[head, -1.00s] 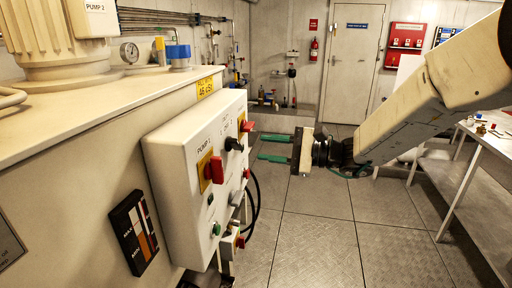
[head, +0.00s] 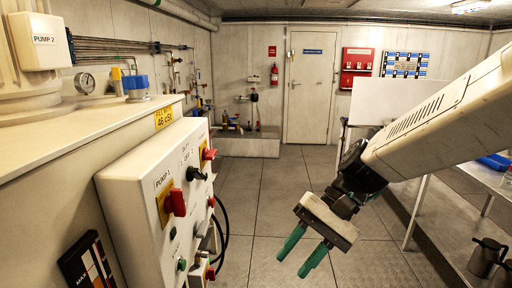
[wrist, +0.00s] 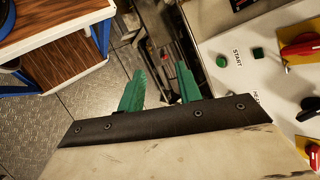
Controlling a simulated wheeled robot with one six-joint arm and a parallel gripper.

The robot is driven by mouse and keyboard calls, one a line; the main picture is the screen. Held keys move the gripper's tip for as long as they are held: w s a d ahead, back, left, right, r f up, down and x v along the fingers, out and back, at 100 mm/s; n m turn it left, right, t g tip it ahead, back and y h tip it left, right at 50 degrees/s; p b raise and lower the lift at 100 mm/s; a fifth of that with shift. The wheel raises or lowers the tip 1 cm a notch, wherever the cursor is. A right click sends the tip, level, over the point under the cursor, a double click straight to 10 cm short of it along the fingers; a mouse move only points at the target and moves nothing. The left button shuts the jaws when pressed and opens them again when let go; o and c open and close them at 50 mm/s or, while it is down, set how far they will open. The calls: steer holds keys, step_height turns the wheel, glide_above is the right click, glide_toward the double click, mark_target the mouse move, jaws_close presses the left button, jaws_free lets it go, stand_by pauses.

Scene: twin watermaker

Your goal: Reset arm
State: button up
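My gripper (head: 304,256) has two green fingers that stand apart with nothing between them. In the head view it hangs over the floor, pointing down and to the left, to the right of the white pump control panel (head: 150,205) and clear of it. My arm reaches in from the right. In the wrist view the green fingers of my gripper (wrist: 160,85) are spread, with the panel's white face (wrist: 275,85) to their right. The fingers touch nothing that I can see.
The panel carries red handles (head: 174,202) that stick out towards the aisle. A table (head: 468,172) with a blue item is at the right. Metal jugs (head: 484,257) stand low at the right. The floor (head: 262,190) up to the white door (head: 310,90) is clear.

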steer(key=s+d+r+n+t+h, duration=0.1)
steer(key=s+d+h, duration=0.3)
steer(key=d, duration=0.5)
steer(key=s+d+r+n+t+h, duration=0.1)
steer(key=s+d+r+t+h, duration=0.1)
steer(key=s+d, duration=0.6)
steer(key=d+t+h, duration=0.1)
steer(key=d+t, duration=0.1)
steer(key=shift+r+t+h, duration=0.3)
steer(key=shift+r+h, duration=0.1)
stand_by(0.4)
